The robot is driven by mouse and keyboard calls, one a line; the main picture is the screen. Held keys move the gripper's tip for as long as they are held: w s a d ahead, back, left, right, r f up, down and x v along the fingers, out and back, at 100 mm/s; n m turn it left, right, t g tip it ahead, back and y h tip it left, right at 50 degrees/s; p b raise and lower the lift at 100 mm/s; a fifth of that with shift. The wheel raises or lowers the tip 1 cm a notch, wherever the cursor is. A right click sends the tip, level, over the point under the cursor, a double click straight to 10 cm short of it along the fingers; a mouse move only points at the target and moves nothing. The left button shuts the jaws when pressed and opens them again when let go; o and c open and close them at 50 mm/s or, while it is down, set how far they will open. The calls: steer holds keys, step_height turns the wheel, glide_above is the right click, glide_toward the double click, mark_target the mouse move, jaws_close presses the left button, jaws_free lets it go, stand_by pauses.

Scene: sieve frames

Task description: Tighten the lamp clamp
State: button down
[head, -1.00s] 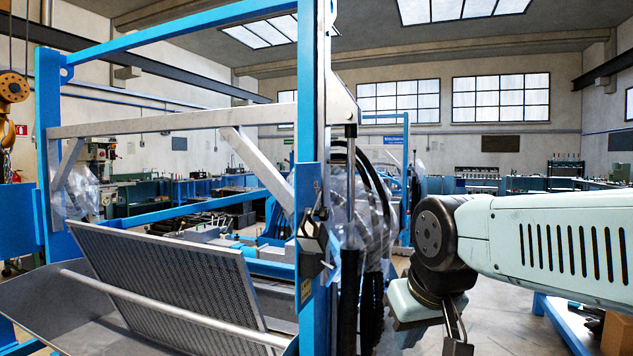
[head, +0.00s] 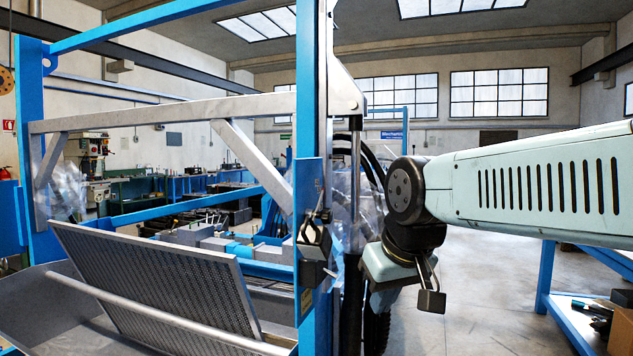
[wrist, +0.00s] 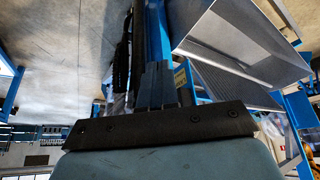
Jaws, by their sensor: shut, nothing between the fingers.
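A small dark clamp-like fitting with grey faces (head: 314,238) sits on the blue upright post (head: 309,130) in the head view. I cannot tell for sure that it is the lamp clamp, and no lamp stands out clearly. My gripper shows in the wrist view (wrist: 157,70) as two grey fingers close together, shut and empty, beyond a black bar. In the head view my wrist is just right of the post, with a gap in the picture between it and the fitting; the fingertips cannot be made out there.
Black hoses and a cylinder (head: 354,190) run down right behind the post. A perforated sieve panel (head: 160,285) leans in a grey trough (head: 30,300) at left. A blue bench (head: 560,310) stands at lower right. Open floor (head: 485,270) lies between.

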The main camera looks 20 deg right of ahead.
steer(key=w+a+r+n+g+y, duration=0.1)
steer(key=w+r+n, duration=0.9)
steer(key=w+r, duration=1.65)
steer(key=d+x, duration=0.1)
steer(key=x, duration=1.1)
steer(key=shift+w+d, duration=0.3)
steer(key=shift+w, duration=0.05)
